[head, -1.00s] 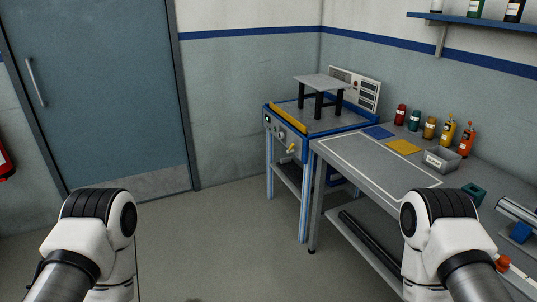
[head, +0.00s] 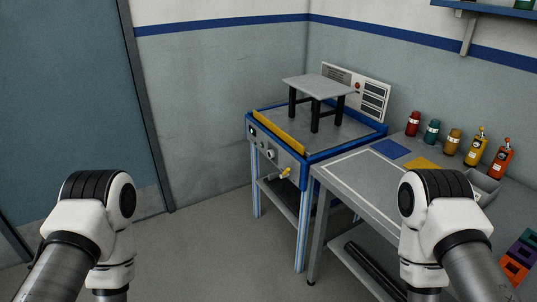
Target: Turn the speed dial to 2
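A blue-framed test machine (head: 309,159) stands in the back corner, with a small grey table-like piece (head: 318,88) on its top. Its left-facing front panel (head: 275,148) carries small round controls. One pale round knob (head: 270,154) could be the speed dial, but its marks are too small to read. A yellow lever or valve (head: 285,173) sticks out lower right on that panel. My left arm (head: 95,225) is at the lower left and my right arm (head: 440,225) at the lower right, both well short of the machine. Both grippers are out of view.
A grey workbench (head: 350,184) adjoins the machine on the right, with several bottles (head: 453,142) and blue and yellow cloths. A blue-grey door (head: 65,110) is at the left. The floor (head: 212,245) before the machine's panel is clear.

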